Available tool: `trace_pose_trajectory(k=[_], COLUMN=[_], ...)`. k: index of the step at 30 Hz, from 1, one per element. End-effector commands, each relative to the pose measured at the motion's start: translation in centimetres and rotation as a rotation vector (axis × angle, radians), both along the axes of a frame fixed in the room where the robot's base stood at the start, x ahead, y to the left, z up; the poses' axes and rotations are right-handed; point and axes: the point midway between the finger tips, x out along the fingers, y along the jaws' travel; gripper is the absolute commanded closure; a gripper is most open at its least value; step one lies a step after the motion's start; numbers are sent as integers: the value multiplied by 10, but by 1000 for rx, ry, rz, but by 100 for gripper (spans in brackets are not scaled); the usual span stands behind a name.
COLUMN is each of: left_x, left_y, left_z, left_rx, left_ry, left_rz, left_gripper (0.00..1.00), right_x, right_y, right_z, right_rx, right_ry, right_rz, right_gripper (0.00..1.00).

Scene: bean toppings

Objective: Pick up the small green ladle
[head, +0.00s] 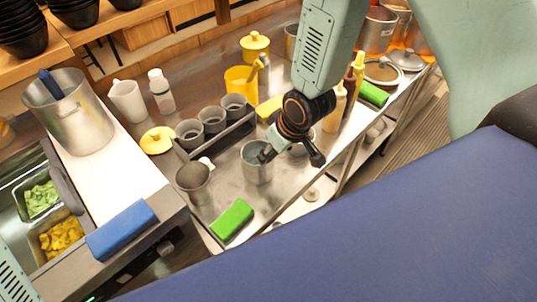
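My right gripper (291,157) hangs over the metal counter (285,190), pointing down, with its fingers spread apart. Its left fingertip overlaps the mouth of a small metal pot (257,170); I cannot tell whether it touches or reaches inside. The right fingertip is in front of another round vessel that is mostly hidden. I cannot make out a small green ladle clearly; something grey-green shows at the pot's mouth, but I cannot tell it from the finger. My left gripper is out of view.
A green block (232,219) lies near the front edge. A rack with several dark cups (212,119) stands left of the gripper, with a metal cup (195,181) nearby. A yellow pitcher (240,80) and sauce bottles (335,108) stand behind. A blue block (122,229) lies left.

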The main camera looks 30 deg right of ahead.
Motion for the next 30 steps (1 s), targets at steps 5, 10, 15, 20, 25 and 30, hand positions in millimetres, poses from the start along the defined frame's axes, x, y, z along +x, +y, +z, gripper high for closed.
trace_pose_trajectory(k=[5, 10, 15, 20, 25, 30], left_x=[0, 0, 0, 0, 0, 0], left_y=[0, 0, 0, 0, 0, 0], left_z=[0, 0, 0, 0, 0, 0], left_rx=[0, 0, 0, 0, 0, 0], left_ry=[0, 0, -1, 0, 0, 0], left_rz=[0, 0, 0, 0, 0, 0], left_gripper=[60, 60, 60, 60, 60, 60], right_x=[1, 1, 1, 1, 1, 1], right_y=[1, 1, 1, 1, 1, 1], right_z=[0, 0, 0, 0, 0, 0], right_rx=[0, 0, 0, 0, 0, 0], right_ry=[-1, -1, -1, 0, 0, -1], right_rz=[-1, -1, -1, -1, -1, -1], right_gripper=[51, 62, 76, 90, 100, 100])
